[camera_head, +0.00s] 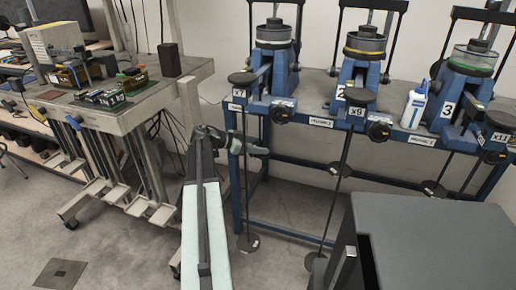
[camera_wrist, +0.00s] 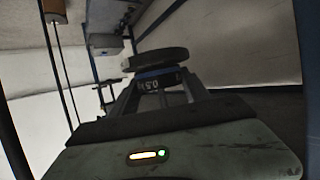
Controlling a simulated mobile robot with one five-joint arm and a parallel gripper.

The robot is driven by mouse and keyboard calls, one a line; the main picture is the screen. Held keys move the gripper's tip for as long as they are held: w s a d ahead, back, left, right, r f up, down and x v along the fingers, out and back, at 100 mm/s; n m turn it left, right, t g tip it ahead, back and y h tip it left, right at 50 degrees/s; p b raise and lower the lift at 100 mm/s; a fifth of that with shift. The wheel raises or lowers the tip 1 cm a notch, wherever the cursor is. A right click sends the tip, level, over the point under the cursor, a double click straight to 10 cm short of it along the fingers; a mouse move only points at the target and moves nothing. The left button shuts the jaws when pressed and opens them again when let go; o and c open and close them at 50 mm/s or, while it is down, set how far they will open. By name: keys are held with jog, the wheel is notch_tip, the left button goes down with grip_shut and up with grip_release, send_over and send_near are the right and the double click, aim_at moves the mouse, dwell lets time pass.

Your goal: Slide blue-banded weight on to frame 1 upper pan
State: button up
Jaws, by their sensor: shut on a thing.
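My gripper (camera_wrist: 160,92) is shut on the blue-banded weight, a dark disc (camera_wrist: 158,62) with a blue band and a "0.5" label, upside down in the wrist view. That blue frame (camera_head: 284,80), presumably frame 1, has an "x7" plate, a dark upper disc (camera_head: 242,78) and a disc low on a hanging rod (camera_head: 249,243). The upper disc, probably its upper pan, looks empty and is above my gripper, apart from it.
Frame 2 (camera_head: 358,72) and frame 3 (camera_head: 468,85) stand to the right on the same bench, with hanging rods. A white bottle (camera_head: 413,108) stands between them. A cluttered table (camera_head: 150,98) is at the left. Open floor lies between the table and the bench.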

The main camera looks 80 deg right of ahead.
jog(key=shift+f, duration=0.15)
jog(key=o, duration=1.7)
jog(key=shift+o, duration=0.2)
jog(key=p+v, duration=0.2)
jog(key=v, duration=0.5)
jog(key=shift+p, duration=0.3)
